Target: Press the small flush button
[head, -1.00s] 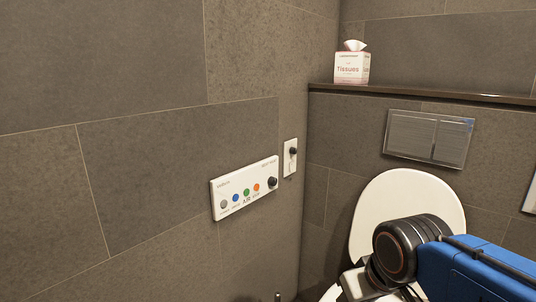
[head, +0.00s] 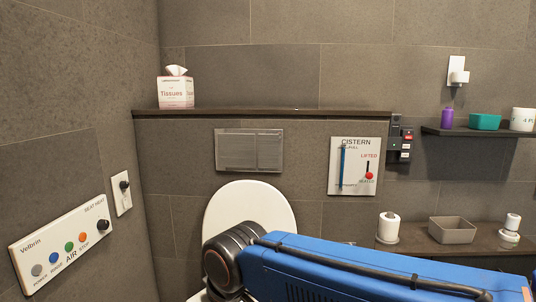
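The metal flush plate (head: 217,150) is on the back wall above the toilet in the head view. A vertical line splits it into a wider left button (head: 236,150) and a narrower, small right button (head: 270,151). Both look flat with the plate. My blue arm with its dark joint crosses the lower middle of the view, in front of the raised white toilet lid (head: 249,203) and below the plate. My gripper's fingers do not show, so their opening and place are hidden.
A ledge (head: 330,113) above the plate holds a tissue box (head: 176,93). A cistern panel (head: 355,166) is right of the plate. A control panel (head: 62,247) with several buttons and a knob switch (head: 122,192) are on the left wall. Shelves with toiletries are at right.

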